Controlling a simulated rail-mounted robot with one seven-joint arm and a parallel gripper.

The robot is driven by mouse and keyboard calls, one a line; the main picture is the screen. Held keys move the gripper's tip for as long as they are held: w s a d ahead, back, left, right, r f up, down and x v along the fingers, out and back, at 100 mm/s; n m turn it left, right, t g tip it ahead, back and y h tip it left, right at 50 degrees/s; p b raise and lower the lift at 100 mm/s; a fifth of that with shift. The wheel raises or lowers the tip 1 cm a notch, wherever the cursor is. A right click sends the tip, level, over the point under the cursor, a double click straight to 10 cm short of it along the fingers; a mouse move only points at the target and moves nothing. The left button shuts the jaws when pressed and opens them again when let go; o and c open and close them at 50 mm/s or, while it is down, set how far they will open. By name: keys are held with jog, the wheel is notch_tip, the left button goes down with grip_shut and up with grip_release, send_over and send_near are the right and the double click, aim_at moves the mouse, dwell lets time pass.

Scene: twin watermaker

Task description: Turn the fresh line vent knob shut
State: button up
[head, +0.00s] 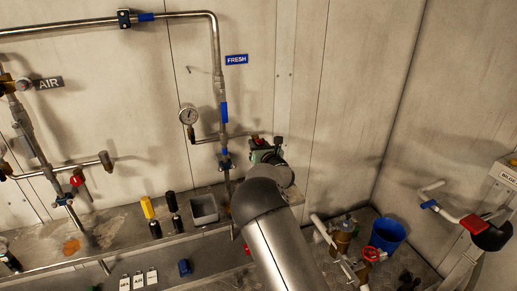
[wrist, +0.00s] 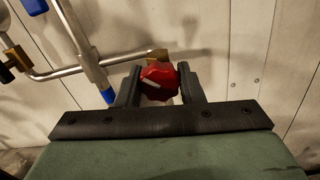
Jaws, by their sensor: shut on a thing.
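The fresh line vent knob (wrist: 160,78) is red with a pale mark on its face. In the wrist view it sits between the two dark fingers of my gripper (wrist: 160,84), which are shut on its sides. A brass fitting (wrist: 157,55) shows just behind the knob, at the end of the side pipe (wrist: 120,60). In the head view only a small red part of the knob (head: 256,139) shows above my gripper (head: 262,145); my arm hides the area below. The blue FRESH sign (head: 236,59) is on the wall above.
A grey bin (head: 204,209) and yellow and black bottles stand on the ledge below. A blue bucket (head: 387,235) and a red-handled valve (head: 374,254) are at lower right. The wall right of the knob is clear.

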jog(key=o, duration=0.9)
jog(key=b+v, duration=0.5)
jog(key=v, duration=1.2)
jog(key=shift+s+d+b, duration=0.15)
jog(key=shift+d+b, duration=0.05)
jog(key=shift+b, duration=0.1)
jog(key=shift+o, duration=0.4)
